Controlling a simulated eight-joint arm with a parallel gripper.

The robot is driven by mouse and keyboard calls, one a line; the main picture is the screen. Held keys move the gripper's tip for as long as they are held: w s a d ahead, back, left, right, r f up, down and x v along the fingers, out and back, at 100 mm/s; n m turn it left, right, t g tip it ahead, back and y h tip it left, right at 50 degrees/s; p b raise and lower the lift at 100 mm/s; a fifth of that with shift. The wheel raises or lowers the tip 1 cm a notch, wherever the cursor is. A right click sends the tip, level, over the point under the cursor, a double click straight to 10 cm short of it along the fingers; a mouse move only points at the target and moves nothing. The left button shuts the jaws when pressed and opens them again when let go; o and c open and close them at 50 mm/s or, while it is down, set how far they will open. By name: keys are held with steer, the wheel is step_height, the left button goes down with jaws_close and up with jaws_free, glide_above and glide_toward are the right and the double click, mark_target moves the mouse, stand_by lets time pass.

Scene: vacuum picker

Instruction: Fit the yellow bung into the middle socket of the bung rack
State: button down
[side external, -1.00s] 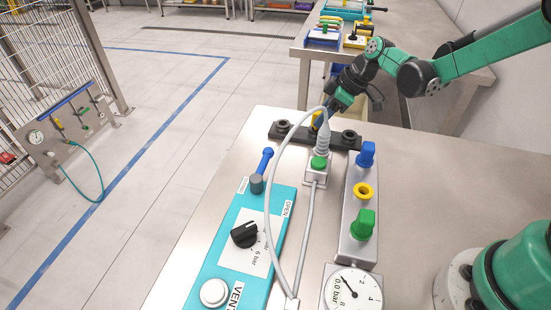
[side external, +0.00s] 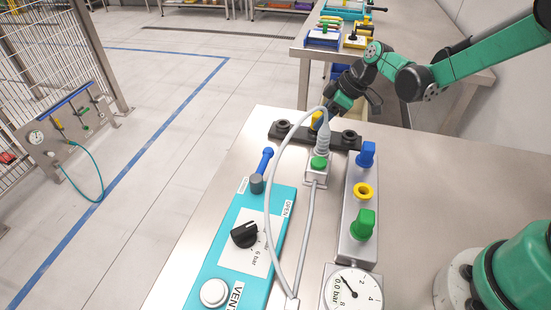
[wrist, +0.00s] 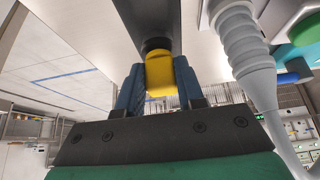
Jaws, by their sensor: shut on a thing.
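The yellow bung (side external: 316,119) stands at the middle of the black bung rack (side external: 301,134), between its two outer sockets. My gripper (wrist: 158,74) is shut on the bung, with a blue finger on each side of it in the wrist view (wrist: 159,80). The bung's far end meets a dark round part (wrist: 156,46) there, which looks like the middle socket. How deep the bung sits is hidden. In the side view a grey ribbed hose fitting partly covers the fingers.
The grey ribbed hose (side external: 322,140) rises close beside the rack and also shows near the fingers in the wrist view (wrist: 243,45). A grey block (side external: 356,205) holds a blue plug, a yellow ring and a green plug. The teal valve panel (side external: 235,270) lies in front.

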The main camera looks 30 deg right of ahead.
steer(key=shift+f, duration=0.15)
steer(key=shift+c, duration=2.3)
jaws_free()
steer(key=v, duration=0.6)
